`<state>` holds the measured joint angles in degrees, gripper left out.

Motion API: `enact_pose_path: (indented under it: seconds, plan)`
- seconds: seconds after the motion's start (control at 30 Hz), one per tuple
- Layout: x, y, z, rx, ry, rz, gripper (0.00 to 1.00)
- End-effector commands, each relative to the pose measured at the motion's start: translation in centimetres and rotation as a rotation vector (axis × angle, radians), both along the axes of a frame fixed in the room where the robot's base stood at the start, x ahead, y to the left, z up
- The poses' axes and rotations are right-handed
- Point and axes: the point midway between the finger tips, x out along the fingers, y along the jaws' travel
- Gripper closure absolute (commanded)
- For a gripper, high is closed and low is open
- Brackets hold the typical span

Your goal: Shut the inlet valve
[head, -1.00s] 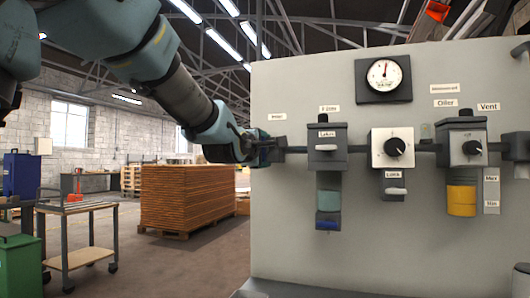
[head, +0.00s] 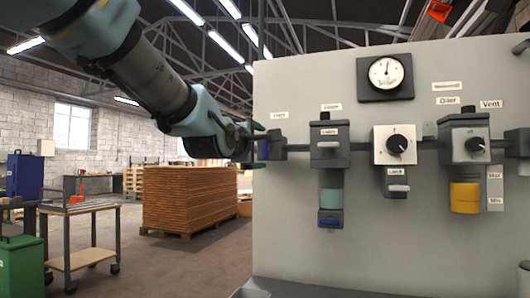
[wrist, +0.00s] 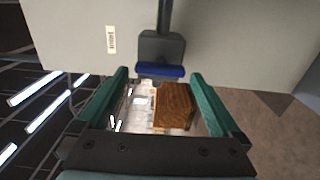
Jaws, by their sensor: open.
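The valve under the small blurred leftmost label, which I take as the inlet valve (head: 273,144), is a dark grey block at the panel's left edge with a blue handle (head: 262,149). In the wrist view the valve block (wrist: 162,46) shows top centre, its blue handle (wrist: 160,71) lying as a bar across its near end. My gripper (head: 252,146) is just left of the valve in the head view. In the wrist view my gripper (wrist: 160,76) is open, its teal fingers apart on either side of the handle's ends. Contact with the handle cannot be told.
A pipe (head: 298,147) runs right from the valve to a grey unit (head: 329,152), a dial unit (head: 394,147) and a yellow-bowled oiler (head: 465,150). A gauge (head: 386,72) sits above. A plank stack (head: 190,198) and a cart (head: 88,259) stand left on open floor.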

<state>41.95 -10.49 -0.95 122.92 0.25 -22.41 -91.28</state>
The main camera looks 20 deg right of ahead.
Motion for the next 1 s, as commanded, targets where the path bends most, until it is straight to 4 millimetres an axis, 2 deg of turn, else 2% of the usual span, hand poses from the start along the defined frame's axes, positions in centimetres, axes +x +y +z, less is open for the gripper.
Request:
enact_pose_path:
  seconds: [0.1,0.33,0.87,0.93,1.0]
  plan:
    - [-1.6,1.5,-0.1,-0.003,-0.002,0.001,0.00]
    - [-3.2,3.0,0.0,-0.001,0.000,0.000,0.00]
    - [-3.4,3.2,0.0,-0.001,0.001,0.001,0.00]
    - [-3.2,3.3,-0.3,0.011,0.001,0.005,0.00]
    - [-2.6,3.8,-1.5,0.054,0.004,0.019,0.00]
